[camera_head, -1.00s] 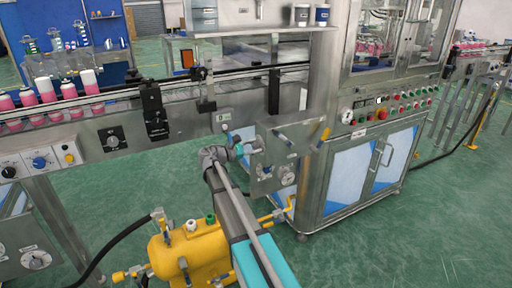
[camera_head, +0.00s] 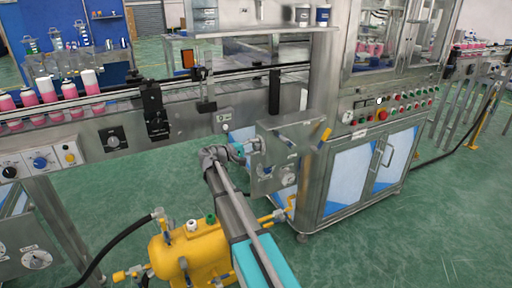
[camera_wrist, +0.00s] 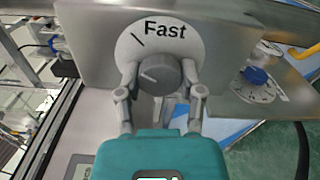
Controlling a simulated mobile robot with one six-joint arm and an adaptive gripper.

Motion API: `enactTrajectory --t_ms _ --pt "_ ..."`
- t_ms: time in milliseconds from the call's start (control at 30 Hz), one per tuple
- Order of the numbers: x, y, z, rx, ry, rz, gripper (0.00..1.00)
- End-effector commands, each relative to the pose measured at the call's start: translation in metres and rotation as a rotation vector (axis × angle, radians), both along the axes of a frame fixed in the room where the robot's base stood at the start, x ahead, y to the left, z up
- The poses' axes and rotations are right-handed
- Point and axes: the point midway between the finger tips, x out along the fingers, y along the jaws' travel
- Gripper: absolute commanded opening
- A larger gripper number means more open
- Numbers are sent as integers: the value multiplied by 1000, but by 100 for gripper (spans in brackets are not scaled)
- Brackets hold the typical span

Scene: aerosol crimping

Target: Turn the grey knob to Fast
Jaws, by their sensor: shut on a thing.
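The grey knob (camera_wrist: 166,76) fills the middle of the wrist view on a round pale dial plate (camera_wrist: 205,45). The word "Fast" and a short black tick stand above it, the tick up and to the left of the knob. A light pointer line on the knob's face points left and slightly up, away from the tick. My gripper (camera_wrist: 160,80) is shut on the knob, one finger on each side. In the head view my gripper (camera_head: 240,152) is at the left side of the steel control box (camera_head: 290,142); the knob is not clear there.
A blue knob (camera_wrist: 256,75) on another dial sits to the right in the wrist view. The conveyor (camera_head: 190,115) with pink bottles runs behind my arm. A yellow tank (camera_head: 180,258) stands below, left of my arm.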

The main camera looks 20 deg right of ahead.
Motion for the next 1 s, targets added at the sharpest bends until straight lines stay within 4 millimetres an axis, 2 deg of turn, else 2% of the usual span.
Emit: enactTrajectory --t_ms 400,967,1000 --pt "-1 2 -1 13 -252 -1 2" --pt "-1 2 -1 15 -293 -2 2" --pt "-1 1 -1 15 -293 -2 55"
